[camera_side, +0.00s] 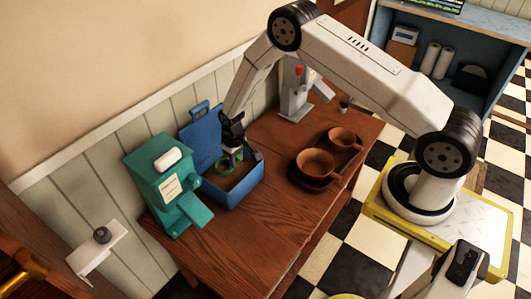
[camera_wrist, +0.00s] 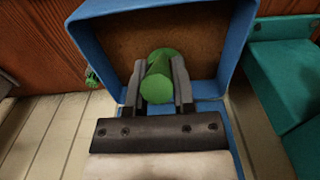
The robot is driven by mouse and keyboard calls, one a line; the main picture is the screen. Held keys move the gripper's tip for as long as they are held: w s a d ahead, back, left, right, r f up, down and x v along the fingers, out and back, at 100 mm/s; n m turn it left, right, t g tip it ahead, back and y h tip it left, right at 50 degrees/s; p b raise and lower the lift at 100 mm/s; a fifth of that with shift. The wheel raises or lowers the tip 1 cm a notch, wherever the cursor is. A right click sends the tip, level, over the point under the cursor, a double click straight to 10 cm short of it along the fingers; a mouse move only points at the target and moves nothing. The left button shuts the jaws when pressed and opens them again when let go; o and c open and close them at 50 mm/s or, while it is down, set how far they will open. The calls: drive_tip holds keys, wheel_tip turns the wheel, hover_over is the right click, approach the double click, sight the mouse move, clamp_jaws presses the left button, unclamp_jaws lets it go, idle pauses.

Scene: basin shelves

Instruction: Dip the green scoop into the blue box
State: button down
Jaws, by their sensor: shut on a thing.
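The blue box (camera_side: 240,191) stands on the wooden table with its lid (camera_side: 203,140) raised at the back. Brown content (camera_wrist: 200,40) covers its inside in the wrist view. My gripper (camera_side: 234,155) points down at the box opening. It is shut on the green scoop (camera_wrist: 159,72), whose round green part lies between the two fingers in the wrist view.
A teal machine (camera_side: 163,180) stands directly left of the box. Two brown cups (camera_side: 315,163) sit on a dark tray to the right. A grey-white device (camera_side: 295,95) stands at the back. The front of the wooden table (camera_side: 240,245) is clear.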

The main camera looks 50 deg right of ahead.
drive_tip(key=shift+f, duration=1.45)
drive_tip(key=shift+r, duration=4.5)
drive_tip(key=shift+w+r+g, duration=0.4)
drive_tip(key=shift+w+g, duration=0.05)
drive_tip(key=shift+g, duration=0.15)
idle(0.7)
drive_tip(key=shift+s+f+t, duration=0.25)
drive_tip(key=shift+t, duration=0.15)
idle(0.3)
